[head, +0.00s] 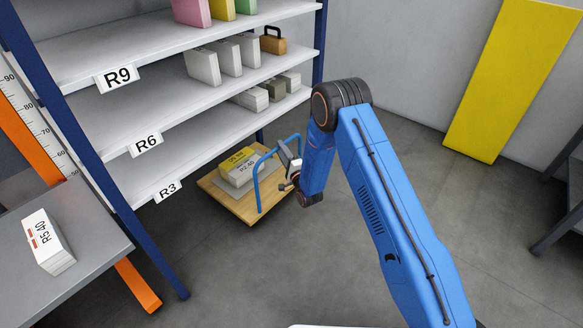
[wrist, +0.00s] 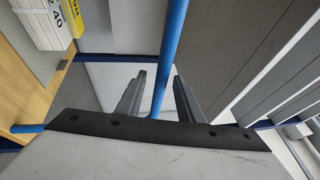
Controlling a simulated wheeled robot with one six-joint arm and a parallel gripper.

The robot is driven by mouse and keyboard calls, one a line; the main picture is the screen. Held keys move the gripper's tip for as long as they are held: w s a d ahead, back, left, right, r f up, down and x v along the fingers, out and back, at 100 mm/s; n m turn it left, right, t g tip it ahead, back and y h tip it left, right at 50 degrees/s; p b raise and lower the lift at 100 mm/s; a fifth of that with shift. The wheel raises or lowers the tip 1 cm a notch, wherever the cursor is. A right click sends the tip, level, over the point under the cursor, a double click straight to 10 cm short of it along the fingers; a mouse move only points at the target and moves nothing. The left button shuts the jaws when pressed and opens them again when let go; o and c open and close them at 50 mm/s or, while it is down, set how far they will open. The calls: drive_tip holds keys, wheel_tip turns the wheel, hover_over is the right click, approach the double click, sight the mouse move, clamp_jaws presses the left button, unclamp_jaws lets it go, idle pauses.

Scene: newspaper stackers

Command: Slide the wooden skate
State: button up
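The wooden skate (head: 240,205) is a low wooden platform on the floor beside the shelf's lower end, with a blue tubular handle (head: 256,186). It carries a stack of newspaper bundles (head: 240,168), the top one yellow. In the wrist view the skate's wood (wrist: 32,95) shows at the left edge. My gripper (head: 288,160) is at the handle's right side. In the wrist view its two fingers (wrist: 159,78) stand apart, with the blue handle bar (wrist: 172,25) running between them and a gap on each side.
A shelf rack (head: 200,130) with labels R9, R6 and R3 stands to the left, holding bundles and a brown case (head: 273,41). A grey table (head: 75,262) with a white bundle (head: 47,242) is at lower left. A yellow panel (head: 510,80) leans on the wall.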

drive_tip(key=v, duration=1.1)
drive_tip(key=shift+r, duration=0.15)
